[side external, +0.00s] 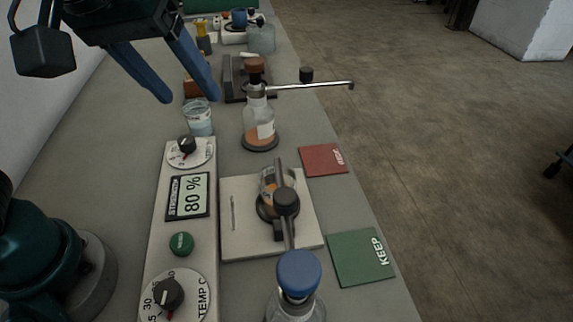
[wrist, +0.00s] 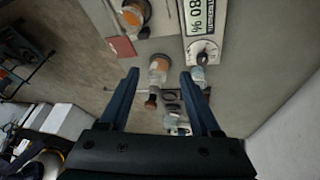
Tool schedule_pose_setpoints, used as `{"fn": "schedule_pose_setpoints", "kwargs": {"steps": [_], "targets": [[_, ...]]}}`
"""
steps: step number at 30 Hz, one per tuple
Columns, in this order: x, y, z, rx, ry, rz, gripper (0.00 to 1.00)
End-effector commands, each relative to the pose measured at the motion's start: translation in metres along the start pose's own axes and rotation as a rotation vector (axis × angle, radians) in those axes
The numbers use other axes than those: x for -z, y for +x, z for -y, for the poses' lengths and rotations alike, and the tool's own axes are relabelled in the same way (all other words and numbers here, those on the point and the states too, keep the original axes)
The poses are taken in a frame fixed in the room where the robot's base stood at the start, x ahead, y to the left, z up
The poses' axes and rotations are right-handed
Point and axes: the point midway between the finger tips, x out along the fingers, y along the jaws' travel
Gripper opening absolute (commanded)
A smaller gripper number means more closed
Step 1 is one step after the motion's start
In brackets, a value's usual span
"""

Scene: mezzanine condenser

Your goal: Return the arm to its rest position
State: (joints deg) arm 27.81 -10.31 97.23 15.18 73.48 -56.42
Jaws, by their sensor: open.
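My gripper (side external: 190,98) is in the upper left of the side external view, pointing down over the far part of the bench. Its two blue fingers are spread apart with nothing between them. In the wrist view my gripper (wrist: 160,74) also shows open, with a bottle with an orange base (wrist: 158,68) seen beyond the fingertips. In the side view the small glass beaker (side external: 199,122) appears just below the fingertips. I cannot tell the exact height of the fingers above the bench.
A control panel (side external: 180,243) reading 80 % lies along the bench. Right of it are a bottle (side external: 259,125) with a side arm, a pale plate (side external: 235,245) holding a clamped flask, a blue-capped bottle (side external: 299,275), a red mat (side external: 322,160) and a green KEEP mat (side external: 358,262).

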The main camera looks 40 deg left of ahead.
Motion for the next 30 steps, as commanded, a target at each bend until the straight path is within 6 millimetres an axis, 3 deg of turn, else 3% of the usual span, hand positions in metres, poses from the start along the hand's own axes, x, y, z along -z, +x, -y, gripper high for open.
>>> {"fn": "schedule_pose_setpoints", "kwargs": {"steps": [1, 3, 6, 10, 16, 21, 30], "targets": [[0.002, -0.001, 0.021, -0.001, -0.018, -0.007, 0.64], [-0.001, 0.001, 0.043, -0.009, -0.009, -0.015, 0.64], [-0.013, 0.008, 0.07, -0.019, 0.027, -0.027, 0.64], [-0.033, 0.022, 0.092, -0.036, 0.122, -0.045, 0.64], [-0.059, 0.044, 0.096, -0.072, 0.357, -0.032, 0.64], [-0.057, 0.044, 0.093, -0.082, 0.447, -0.05, 0.64], [-0.057, 0.044, 0.093, -0.081, 0.452, -0.05, 0.64]]}}
